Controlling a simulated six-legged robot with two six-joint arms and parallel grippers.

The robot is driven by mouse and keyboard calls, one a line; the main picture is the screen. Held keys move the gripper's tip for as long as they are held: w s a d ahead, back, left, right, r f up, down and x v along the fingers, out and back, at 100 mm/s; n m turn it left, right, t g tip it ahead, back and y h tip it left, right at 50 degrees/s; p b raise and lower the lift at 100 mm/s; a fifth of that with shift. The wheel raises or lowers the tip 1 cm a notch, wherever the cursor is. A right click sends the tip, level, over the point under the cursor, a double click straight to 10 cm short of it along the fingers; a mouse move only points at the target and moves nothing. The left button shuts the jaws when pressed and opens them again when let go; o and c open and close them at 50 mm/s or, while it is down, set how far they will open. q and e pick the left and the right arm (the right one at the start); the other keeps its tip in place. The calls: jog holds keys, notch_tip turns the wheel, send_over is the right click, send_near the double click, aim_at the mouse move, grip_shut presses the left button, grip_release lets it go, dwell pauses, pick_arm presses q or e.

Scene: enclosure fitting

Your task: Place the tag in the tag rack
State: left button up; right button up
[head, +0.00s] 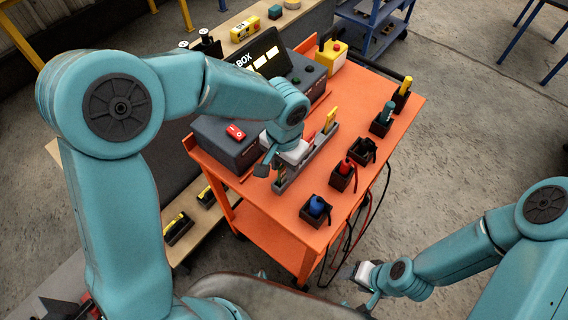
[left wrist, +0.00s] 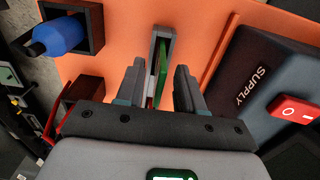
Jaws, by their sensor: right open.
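The grey tag rack (head: 310,158) lies on the orange cart. A green tag (left wrist: 163,68) stands in the rack's near end, and a yellow tag (head: 330,120) stands near its far end. My left gripper (head: 271,168) is over the near end of the rack. In the left wrist view its two fingers (left wrist: 160,92) are apart, one on each side of the green tag, with gaps visible. The green tag's lower part is partly hidden by the gripper. My right gripper (head: 364,284) is open and empty, low beside the cart's near right side.
A dark supply box (head: 222,140) with a red switch (head: 235,131) stands left of the rack. Several small dark holders with coloured handles, one blue (head: 317,206), line the right side of the orange cart top (head: 285,212). Cables hang at the cart's right edge.

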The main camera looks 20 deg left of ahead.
pick_arm(q)
jog(key=shift+r, duration=0.1)
jog(key=shift+r+p, duration=0.3)
notch_tip(320, 180, up, 12)
jog(key=shift+f, duration=0.15)
dwell(0.6)
